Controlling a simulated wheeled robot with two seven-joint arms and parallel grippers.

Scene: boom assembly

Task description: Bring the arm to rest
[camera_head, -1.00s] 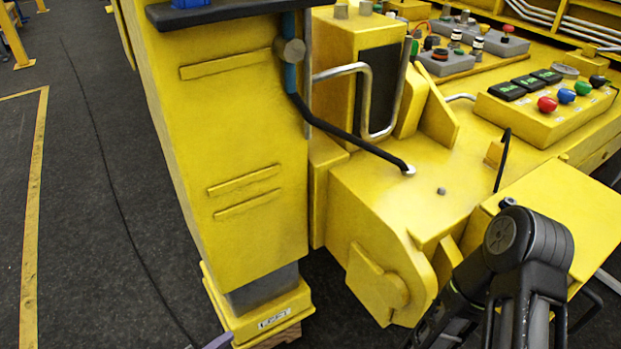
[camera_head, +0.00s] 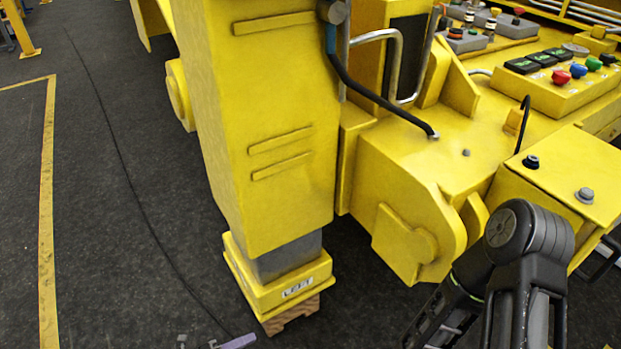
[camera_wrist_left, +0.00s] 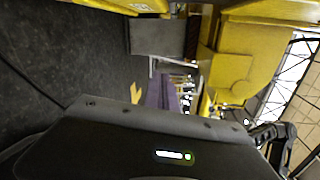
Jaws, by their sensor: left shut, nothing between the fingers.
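My left gripper (camera_head: 237,342) barely shows at the bottom edge of the head view as purple-grey fingertips. It is shut and empty, over the dark floor and apart from the yellow machine. My right arm (camera_head: 520,250) is black and folded at the lower right, in front of the machine. The right gripper is out of the picture.
A yellow outrigger leg (camera_head: 265,140) stands on a pad labelled LEFT (camera_head: 295,287), over a wooden block (camera_head: 290,315). A panel with coloured buttons (camera_head: 565,85) is at upper right.

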